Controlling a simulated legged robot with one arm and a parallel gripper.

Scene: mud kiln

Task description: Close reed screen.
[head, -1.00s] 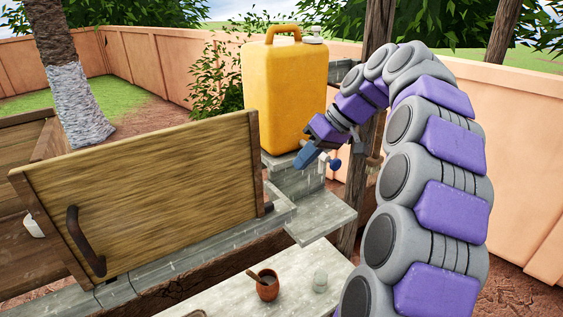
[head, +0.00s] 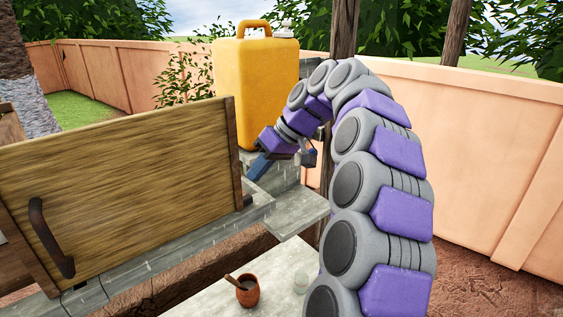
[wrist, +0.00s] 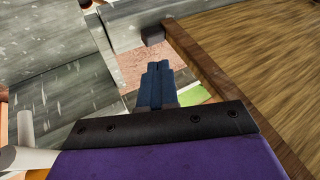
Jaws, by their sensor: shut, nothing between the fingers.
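The reed screen (head: 120,180) is a framed woven panel with a dark curved handle (head: 50,238) at its lower left in the head view. It stands tilted over a grey stone ledge. In the wrist view the screen's woven face (wrist: 255,50) fills the upper right, with its wooden frame edge running diagonally. My gripper (head: 258,168) is near the screen's right edge, in front of the yellow jerrycan. In the wrist view its blue fingers (wrist: 157,85) are together and empty, left of the frame edge. I cannot tell whether they touch it.
A yellow jerrycan (head: 255,85) stands behind my gripper. A stone step (head: 295,212) juts out below my gripper. A wooden post (head: 343,35) rises behind my arm.

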